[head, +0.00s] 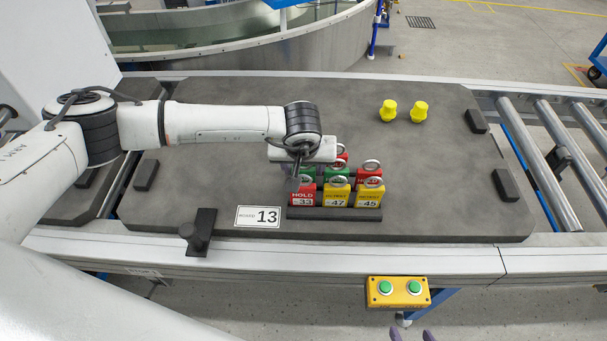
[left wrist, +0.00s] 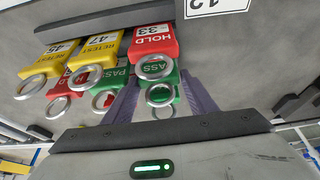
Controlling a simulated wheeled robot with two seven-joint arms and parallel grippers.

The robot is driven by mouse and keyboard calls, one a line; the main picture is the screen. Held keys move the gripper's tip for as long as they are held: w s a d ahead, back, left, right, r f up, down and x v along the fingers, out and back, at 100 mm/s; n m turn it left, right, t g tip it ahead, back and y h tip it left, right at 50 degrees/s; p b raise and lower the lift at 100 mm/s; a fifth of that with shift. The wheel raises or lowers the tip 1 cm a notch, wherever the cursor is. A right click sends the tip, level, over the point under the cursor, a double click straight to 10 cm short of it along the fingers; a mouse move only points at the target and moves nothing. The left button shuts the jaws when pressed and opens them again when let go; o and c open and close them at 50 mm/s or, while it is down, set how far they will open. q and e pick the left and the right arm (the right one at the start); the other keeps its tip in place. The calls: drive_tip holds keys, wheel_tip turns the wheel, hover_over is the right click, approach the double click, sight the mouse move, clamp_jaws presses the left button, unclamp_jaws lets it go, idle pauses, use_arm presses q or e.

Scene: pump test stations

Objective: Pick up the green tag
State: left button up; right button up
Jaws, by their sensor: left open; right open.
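In the left wrist view, one green tag (left wrist: 172,78), with a metal ring, is between the fingers of my left gripper (left wrist: 160,86). The other green tag (left wrist: 116,76) is just to its left there. In the head view, the left gripper (head: 298,172) is over the rack's left end, partly hiding the near green tag (head: 309,172); the second green tag (head: 337,171) is beside it. The left jaws are open. My right gripper (head: 411,335) shows only its fingertips at the bottom edge, open and empty.
A red HOLD tag (head: 302,198) and yellow tags (head: 336,198) (head: 370,197) fill the front row; more red tags (head: 369,174) stand behind. A number 13 card (head: 258,216) lies left of the rack. Two yellow plugs (head: 388,110) (head: 420,111) stand farther back.

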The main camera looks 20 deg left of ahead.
use_arm(q)
drive_tip(key=c, duration=0.7)
drive_tip(key=shift+r, duration=0.15)
